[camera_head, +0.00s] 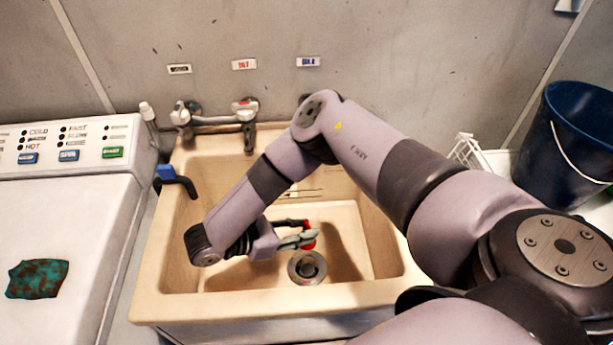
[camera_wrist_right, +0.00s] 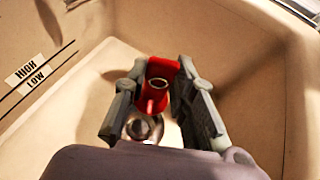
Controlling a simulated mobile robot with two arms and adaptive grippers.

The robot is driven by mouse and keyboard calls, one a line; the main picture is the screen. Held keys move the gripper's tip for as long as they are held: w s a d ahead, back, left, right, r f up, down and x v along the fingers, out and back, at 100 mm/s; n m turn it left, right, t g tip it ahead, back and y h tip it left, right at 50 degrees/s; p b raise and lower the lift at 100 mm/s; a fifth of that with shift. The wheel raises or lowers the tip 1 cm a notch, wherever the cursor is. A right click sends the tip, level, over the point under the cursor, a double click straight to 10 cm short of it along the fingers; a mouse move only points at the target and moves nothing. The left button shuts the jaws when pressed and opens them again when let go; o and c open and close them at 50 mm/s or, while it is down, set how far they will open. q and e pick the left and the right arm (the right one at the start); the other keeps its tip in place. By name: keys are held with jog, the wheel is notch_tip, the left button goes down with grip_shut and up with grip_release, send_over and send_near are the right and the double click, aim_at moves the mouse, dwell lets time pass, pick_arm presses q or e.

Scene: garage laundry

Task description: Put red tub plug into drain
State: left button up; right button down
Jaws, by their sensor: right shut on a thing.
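The red tub plug (camera_head: 309,237) is between the fingers of my right gripper (camera_head: 300,237), inside the tan sink basin. My right gripper is shut on it. In the right wrist view the red plug (camera_wrist_right: 158,82) shows between the two grey fingers of the gripper (camera_wrist_right: 162,100). The round metal drain (camera_head: 307,267) is in the basin floor, just below and in front of the plug in the head view. The drain also shows in the right wrist view (camera_wrist_right: 144,129), partly hidden by the plug and fingers. The plug appears apart from the drain. My left gripper is out of view.
The tan sink's rim (camera_head: 270,305) and walls surround my right gripper. A faucet (camera_head: 240,112) is on the back wall. A washing machine (camera_head: 75,215) with a dark cloth (camera_head: 37,279) stands at left. A dark blue bucket (camera_head: 565,145) is at right.

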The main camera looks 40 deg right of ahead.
notch_tip(320, 180, down, 6)
jog(key=shift+r+b, duration=0.2)
jog(key=shift+b, duration=0.45)
notch_tip(320, 180, down, 9)
jog(key=b, duration=0.3)
jog(key=shift+d+b, duration=0.1)
jog(key=shift+b, duration=0.3)
jog(key=shift+f, duration=0.1)
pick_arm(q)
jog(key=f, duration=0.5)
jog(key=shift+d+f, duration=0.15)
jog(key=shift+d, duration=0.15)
